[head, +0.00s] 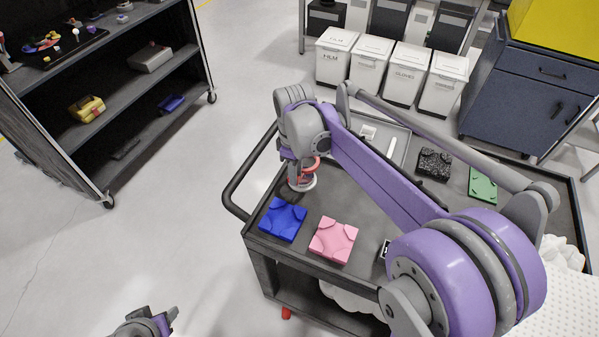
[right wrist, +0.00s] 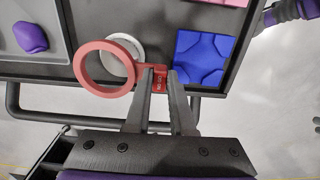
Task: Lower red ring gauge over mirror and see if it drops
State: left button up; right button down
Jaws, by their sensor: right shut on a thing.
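The red ring gauge (right wrist: 79,68) is held by its tab in my right gripper (right wrist: 160,74), which is shut on it. In the right wrist view the ring partly overlaps a round, pale mirror piece (right wrist: 127,40) on the cart; their centres are offset, the ring lying lower and left in the picture. The ring appears to be above the mirror, apart from it; the exact gap is unclear. In the head view my right gripper (head: 301,168) hides much of the mirror (head: 302,185). My left gripper (head: 172,316) is at the bottom edge, away from the cart; its jaws are unclear.
On the dark cart (head: 300,262) a blue block (head: 283,219) and a pink block (head: 333,240) sit near the mirror. A black speckled block (head: 434,163) and a green block (head: 483,185) lie farther right. A purple piece (right wrist: 31,36) lies in a grey tray.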

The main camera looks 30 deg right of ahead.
jog(key=shift+w+a, duration=0.25)
jog(key=shift+w, duration=0.05)
jog(key=shift+s+f+b, duration=0.1)
jog(key=shift+f+b, duration=0.4)
jog(key=shift+f, duration=0.45)
jog(key=shift+f+b, duration=1.1)
jog(key=shift+f, duration=0.7)
jog(key=shift+f, duration=0.3)
jog(key=shift+r, duration=0.2)
jog(key=shift+r+p, duration=1.45)
jog(key=shift+r, duration=0.9)
